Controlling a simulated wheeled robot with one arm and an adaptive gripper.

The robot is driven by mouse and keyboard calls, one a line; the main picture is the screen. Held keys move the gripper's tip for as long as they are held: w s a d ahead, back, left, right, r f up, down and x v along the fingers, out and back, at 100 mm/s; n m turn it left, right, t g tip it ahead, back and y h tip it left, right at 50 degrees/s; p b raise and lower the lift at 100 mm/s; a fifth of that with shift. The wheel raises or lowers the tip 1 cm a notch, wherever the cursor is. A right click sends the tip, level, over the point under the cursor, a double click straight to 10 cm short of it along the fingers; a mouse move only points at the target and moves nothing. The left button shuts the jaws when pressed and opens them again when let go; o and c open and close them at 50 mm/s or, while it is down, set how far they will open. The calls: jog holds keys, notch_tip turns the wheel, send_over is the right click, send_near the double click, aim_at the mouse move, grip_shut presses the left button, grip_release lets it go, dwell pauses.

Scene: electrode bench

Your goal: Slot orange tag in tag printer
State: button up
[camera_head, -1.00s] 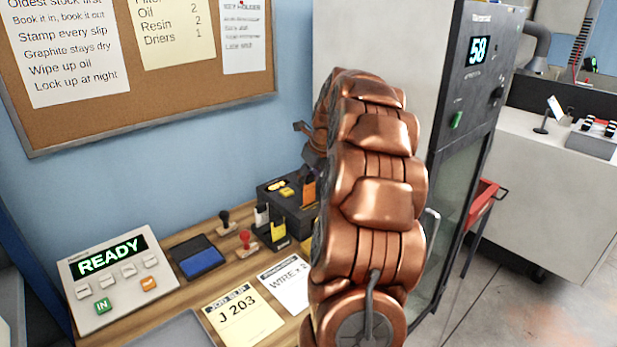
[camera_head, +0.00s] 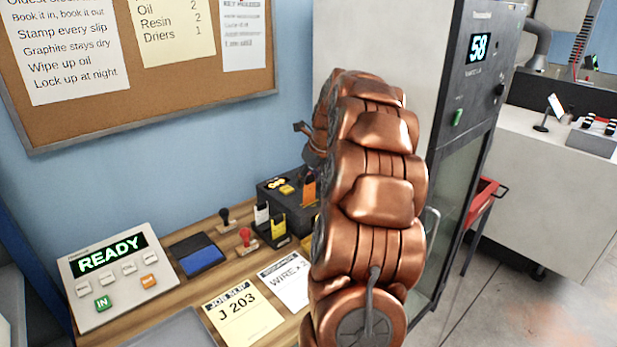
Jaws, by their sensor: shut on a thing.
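The tag printer (camera_head: 270,197) is a black box at the back of the wooden bench, against the blue wall, with a yellow button on top. The orange tag (camera_head: 309,190) stands upright at the printer's top right. I cannot tell whether it is in a slot or just above or in front of it. My gripper (camera_head: 311,168) is just above the tag, shut on its upper end. My copper arm hides most of the gripper and the printer's right side.
A holder (camera_head: 277,241) with white and yellow tags stands in front of the printer. Two stamps, a blue ink pad (camera_head: 203,260), a READY panel (camera_head: 110,279) and paper slips (camera_head: 243,314) lie to the left. A tall grey cabinet (camera_head: 468,130) stands right of my arm.

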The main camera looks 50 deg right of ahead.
jog(key=shift+f, duration=1.35)
dwell(0.4)
jog(key=o, duration=1.1)
jog(key=shift+c, duration=0.2)
jog(key=v, duration=1.2)
jog(key=shift+a, duration=0.1)
